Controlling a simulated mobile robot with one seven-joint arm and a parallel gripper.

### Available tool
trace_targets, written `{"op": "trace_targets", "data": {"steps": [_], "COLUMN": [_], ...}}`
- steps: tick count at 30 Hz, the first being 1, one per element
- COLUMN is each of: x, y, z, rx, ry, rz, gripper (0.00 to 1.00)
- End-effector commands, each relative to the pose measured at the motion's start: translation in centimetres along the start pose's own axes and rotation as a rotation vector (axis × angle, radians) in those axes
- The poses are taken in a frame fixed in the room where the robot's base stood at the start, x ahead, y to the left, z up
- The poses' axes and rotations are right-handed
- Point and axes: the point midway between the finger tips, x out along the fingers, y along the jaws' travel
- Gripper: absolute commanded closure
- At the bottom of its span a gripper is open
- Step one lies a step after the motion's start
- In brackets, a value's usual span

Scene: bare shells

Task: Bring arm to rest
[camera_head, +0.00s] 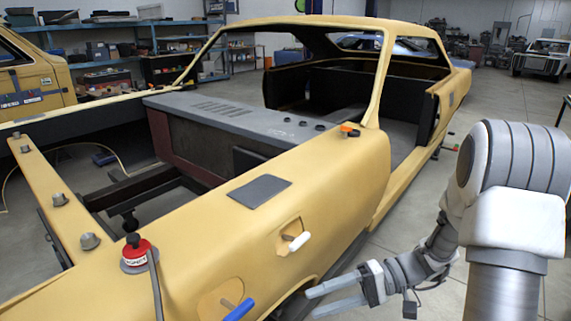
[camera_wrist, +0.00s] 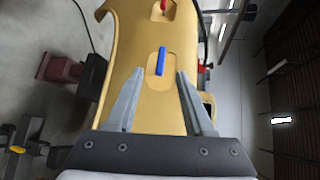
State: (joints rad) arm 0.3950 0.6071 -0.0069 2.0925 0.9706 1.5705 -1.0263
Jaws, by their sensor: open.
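My arm stands at the right of the head view, with my gripper (camera_head: 312,301) low beside the car's flank. Its two fingers are apart and nothing is between them. In the wrist view my gripper (camera_wrist: 155,80) also shows open and empty. The yellow car shell (camera_head: 340,195) lies beyond the fingers. A blue peg (camera_head: 240,309) sticks out of a lower panel on the car; it also shows between and beyond the fingertips in the wrist view (camera_wrist: 161,61). A white peg (camera_head: 299,241) sits in a cutout higher on the flank.
A red round knob (camera_head: 138,253) with a cable sits on the front of the shell. A dark grey pad (camera_head: 259,190) and an orange-black item (camera_head: 349,129) lie on top. Shelves (camera_head: 110,60) line the back wall. Grey floor (camera_head: 410,230) lies open between the car and my arm.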

Motion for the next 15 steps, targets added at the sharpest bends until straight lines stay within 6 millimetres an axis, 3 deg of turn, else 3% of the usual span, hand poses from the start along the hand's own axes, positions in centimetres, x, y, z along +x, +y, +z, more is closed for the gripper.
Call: {"op": "trace_targets", "data": {"steps": [3, 15], "x": [0.4, -0.4], "y": [-1.9, -5.3], "z": [2.0, 8.4], "rx": [-0.003, -0.023], "ry": [-0.041, -0.019], "rz": [0.144, 0.664], "gripper": [0.47, 0.47]}}
